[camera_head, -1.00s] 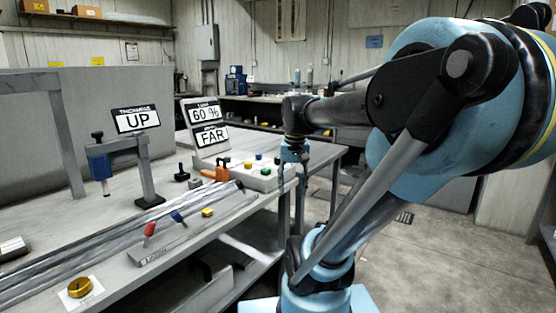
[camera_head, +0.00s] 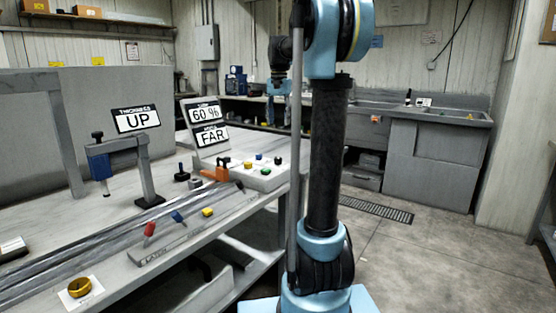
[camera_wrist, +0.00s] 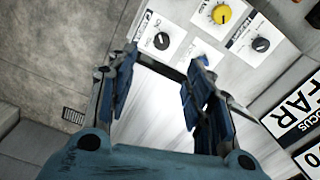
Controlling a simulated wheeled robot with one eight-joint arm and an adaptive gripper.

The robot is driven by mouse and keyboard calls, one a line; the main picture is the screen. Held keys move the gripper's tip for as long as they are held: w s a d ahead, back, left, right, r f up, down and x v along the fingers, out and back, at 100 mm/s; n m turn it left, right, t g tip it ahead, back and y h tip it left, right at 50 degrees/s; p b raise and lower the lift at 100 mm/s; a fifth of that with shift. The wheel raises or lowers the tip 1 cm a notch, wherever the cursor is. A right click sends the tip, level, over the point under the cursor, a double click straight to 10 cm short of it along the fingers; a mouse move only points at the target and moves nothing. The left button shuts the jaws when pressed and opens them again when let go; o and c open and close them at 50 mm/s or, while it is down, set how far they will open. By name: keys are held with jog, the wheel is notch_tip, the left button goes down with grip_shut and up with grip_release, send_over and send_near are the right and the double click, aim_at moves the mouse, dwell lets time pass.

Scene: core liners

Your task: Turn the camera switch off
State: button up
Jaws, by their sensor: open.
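A pale control box (camera_head: 268,182) with small coloured knobs stands at the table's right end. In the wrist view, its panel shows a yellow knob (camera_wrist: 221,14), a black knob (camera_wrist: 261,44) and another black knob (camera_wrist: 161,41) on white labels. The labels are too small to read surely, so I cannot tell which is the camera switch. My gripper (camera_wrist: 166,62) is open and empty; its blue fingers are apart, with the left black knob just beyond the gap. In the head view, my gripper (camera_head: 277,88) is small and beyond the box, partly beside my arm.
Signs reading 60 % (camera_head: 205,114) and FAR (camera_head: 209,136) stand behind the box. Floor at right is clear.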

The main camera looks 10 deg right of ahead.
jog(key=w, duration=0.1)
send_near(278, 161)
jog(key=f, duration=0.3)
jog(key=w+f, duration=0.1)
jog(key=f, duration=0.1)
jog(key=w+f, duration=0.1)
jog(key=f, duration=0.2)
jog(key=shift+d+f, duration=0.2)
jog(key=shift+f, duration=0.15)
jog(key=c, duration=1)
